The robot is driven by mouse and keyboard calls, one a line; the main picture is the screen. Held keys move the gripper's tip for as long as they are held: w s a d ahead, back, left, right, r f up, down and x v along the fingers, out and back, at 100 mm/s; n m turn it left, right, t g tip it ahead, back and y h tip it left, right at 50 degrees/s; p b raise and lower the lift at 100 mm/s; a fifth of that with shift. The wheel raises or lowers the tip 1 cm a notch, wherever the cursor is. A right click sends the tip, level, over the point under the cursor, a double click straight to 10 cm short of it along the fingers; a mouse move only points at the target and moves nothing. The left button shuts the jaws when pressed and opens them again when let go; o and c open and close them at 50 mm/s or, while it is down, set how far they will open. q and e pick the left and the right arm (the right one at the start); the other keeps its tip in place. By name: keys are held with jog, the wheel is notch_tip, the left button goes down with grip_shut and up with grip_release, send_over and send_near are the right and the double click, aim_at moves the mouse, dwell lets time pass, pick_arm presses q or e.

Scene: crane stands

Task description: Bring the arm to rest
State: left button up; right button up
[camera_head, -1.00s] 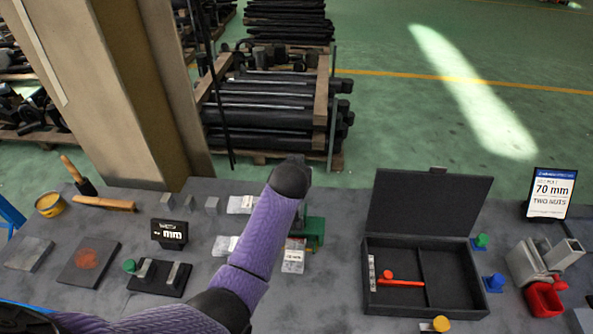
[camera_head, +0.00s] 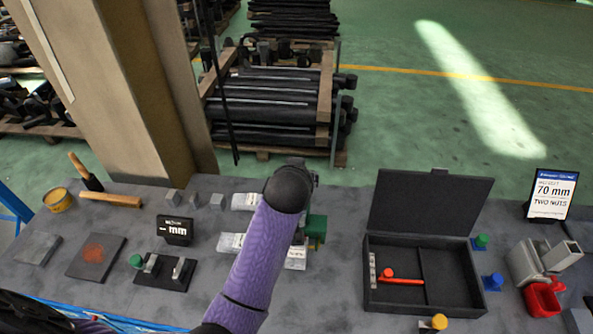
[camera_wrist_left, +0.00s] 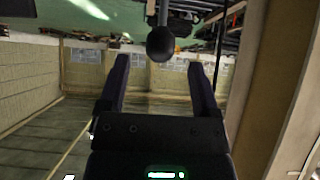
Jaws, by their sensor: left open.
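My left arm (camera_head: 262,255), with purple links, comes in from the bottom and reaches up over the middle of the table. Its black joint (camera_head: 287,189) is in front of a green object (camera_head: 314,230) and partly hides it. My left gripper shows in the left wrist view (camera_wrist_left: 158,62), with two dark fingers spread apart and nothing held between them. In the head view the gripper itself is hidden or too small to make out. My right gripper is in neither view.
An open black case (camera_head: 425,240) holds a red tool. A "70 mm TWO NUTS" sign (camera_head: 549,194), a red bin (camera_head: 542,299) and a grey vise-like block (camera_head: 528,262) stand right. A pillar (camera_head: 115,90) rises behind.

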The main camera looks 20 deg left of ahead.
pick_arm(q)
jog(key=v, duration=0.3)
